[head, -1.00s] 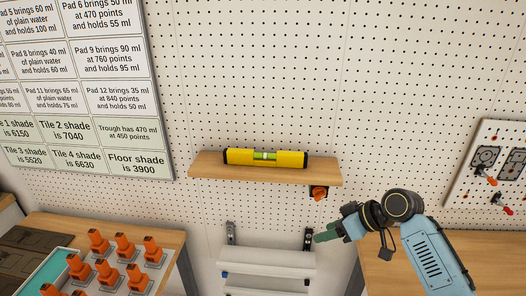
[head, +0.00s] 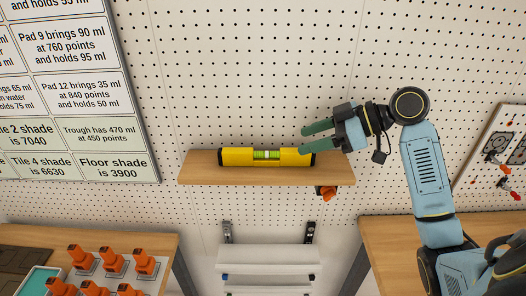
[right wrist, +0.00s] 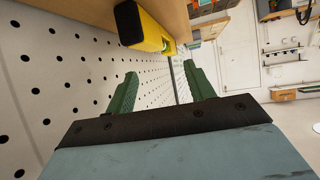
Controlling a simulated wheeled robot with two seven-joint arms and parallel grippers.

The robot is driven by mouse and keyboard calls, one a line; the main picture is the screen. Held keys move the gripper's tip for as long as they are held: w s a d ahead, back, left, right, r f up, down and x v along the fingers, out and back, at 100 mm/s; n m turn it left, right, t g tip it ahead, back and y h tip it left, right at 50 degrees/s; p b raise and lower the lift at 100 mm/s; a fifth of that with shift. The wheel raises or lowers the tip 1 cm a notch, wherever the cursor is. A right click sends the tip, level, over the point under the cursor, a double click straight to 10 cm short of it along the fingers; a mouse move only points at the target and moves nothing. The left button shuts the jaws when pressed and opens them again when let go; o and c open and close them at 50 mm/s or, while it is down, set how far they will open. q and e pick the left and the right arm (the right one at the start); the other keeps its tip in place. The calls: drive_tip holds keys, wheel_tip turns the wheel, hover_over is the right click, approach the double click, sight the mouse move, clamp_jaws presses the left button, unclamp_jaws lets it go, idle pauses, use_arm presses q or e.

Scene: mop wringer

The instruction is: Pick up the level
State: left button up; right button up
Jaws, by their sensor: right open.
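The yellow level (head: 238,157) with a green vial and black end caps lies along a wooden shelf (head: 200,172) on the pegboard wall in the head view. My right gripper (head: 304,141) is open and empty at the level's right end, its green fingers pointing left. In the head view the fingers overlap the level's right end; I cannot tell whether they touch it. In the right wrist view the level's end (right wrist: 140,28) shows ahead of and beside the open fingers (right wrist: 160,85). My left gripper is not in view.
An orange knob (head: 327,192) sits under the shelf's right end. A step unit (head: 268,255) stands below. Orange objects (head: 112,262) stand on the left table, and a wooden table (head: 390,240) is at right. A sign board (head: 85,100) hangs at left.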

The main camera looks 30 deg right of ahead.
sight(268, 150)
drive_tip(key=x, duration=0.3)
drive_tip(key=shift+w+a+f, duration=0.15)
drive_tip(key=shift+a, duration=0.2)
drive_tip(key=shift+w+a+f, duration=0.1)
drive_tip(key=shift+w+f, duration=0.05)
drive_tip(key=shift+w+a+f+p, duration=0.2)
drive_tip(key=shift+w+a+p, duration=0.4)
drive_tip(key=shift+a, duration=0.2)
drive_tip(key=shift+p+x, duration=0.3)
drive_tip(key=shift+x, duration=0.9)
drive_tip(key=shift+w+a+f, duration=0.1)
drive_tip(key=shift+w+a, duration=0.1)
drive_tip(key=shift+w, duration=0.05)
drive_tip(key=shift+f, duration=0.1)
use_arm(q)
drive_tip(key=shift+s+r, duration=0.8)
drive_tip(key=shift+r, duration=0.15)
use_arm(e)
clamp_jaws()
